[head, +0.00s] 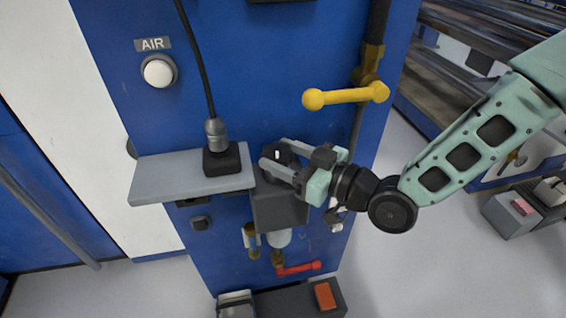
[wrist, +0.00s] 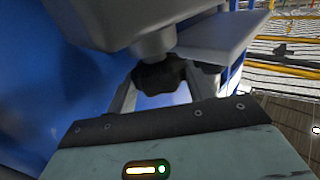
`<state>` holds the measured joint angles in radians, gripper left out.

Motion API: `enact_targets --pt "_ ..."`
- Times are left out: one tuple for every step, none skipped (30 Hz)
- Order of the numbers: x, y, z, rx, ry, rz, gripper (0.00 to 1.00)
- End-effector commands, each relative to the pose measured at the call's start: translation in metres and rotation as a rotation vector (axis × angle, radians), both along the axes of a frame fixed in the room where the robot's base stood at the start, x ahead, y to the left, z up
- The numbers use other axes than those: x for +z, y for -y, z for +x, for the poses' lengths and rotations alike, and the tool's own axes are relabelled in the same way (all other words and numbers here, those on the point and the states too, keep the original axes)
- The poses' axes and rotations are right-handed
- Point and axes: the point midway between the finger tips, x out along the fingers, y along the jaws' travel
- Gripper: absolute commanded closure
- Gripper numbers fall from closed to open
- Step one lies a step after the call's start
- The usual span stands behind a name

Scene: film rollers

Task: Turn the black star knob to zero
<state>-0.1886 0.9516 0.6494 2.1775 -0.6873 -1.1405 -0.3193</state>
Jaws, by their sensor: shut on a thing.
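The black star knob (head: 283,149) sits on top of a grey box-shaped unit (head: 280,212) on the blue panel, right of the grey shelf. A small white mark shows on the knob; I cannot read its setting. My gripper (head: 273,154) reaches in from the right, with one finger on each side of the knob, shut on it. In the wrist view the dark, lobed knob (wrist: 160,76) sits between the two pale fingers, under the grey housing (wrist: 125,22). The fingers hide part of the knob in the head view.
The grey shelf (head: 165,184) carries a black block with a cable (head: 221,159). A yellow lever (head: 345,96) sticks out above my gripper. A white AIR button (head: 157,72) is at upper left. A red-handled valve (head: 299,268) is below. Floor at right is partly clear.

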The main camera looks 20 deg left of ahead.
Motion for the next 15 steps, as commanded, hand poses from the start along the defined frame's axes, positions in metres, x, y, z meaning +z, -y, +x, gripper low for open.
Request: enact_targets --pt "-0.0017 0.0008 0.0026 0.026 0.004 0.001 0.71" --pt "-0.0017 0.0007 0.0026 0.043 0.003 0.000 0.71" --pt "-0.0015 0.0007 0.0025 0.065 0.003 0.000 0.71" --pt "-0.0014 0.0007 0.0029 0.079 0.002 0.000 0.71" --pt "-0.0011 0.0008 0.0032 0.093 0.003 0.001 0.71" --pt "-0.0009 0.0008 0.0032 0.110 0.001 0.002 0.71" --pt "-0.0009 0.0008 0.0031 0.122 0.002 0.000 0.71" --pt "-0.0009 0.0006 0.0030 0.132 0.000 0.000 0.71" --pt "-0.0005 0.0004 0.0030 0.144 0.001 0.001 0.71" --pt "-0.0003 0.0004 0.0033 0.151 0.000 0.002 0.71" --pt "-0.0002 0.0004 0.0032 0.158 0.000 0.002 0.71" --pt "-0.0002 0.0004 0.0033 0.165 0.000 0.001 0.71" --pt "-0.0001 0.0004 0.0033 0.169 0.000 0.001 0.71" --pt "-0.0001 0.0004 0.0032 0.172 0.000 0.001 0.71" --pt "0.0000 0.0004 0.0030 0.176 -0.001 0.001 0.71"
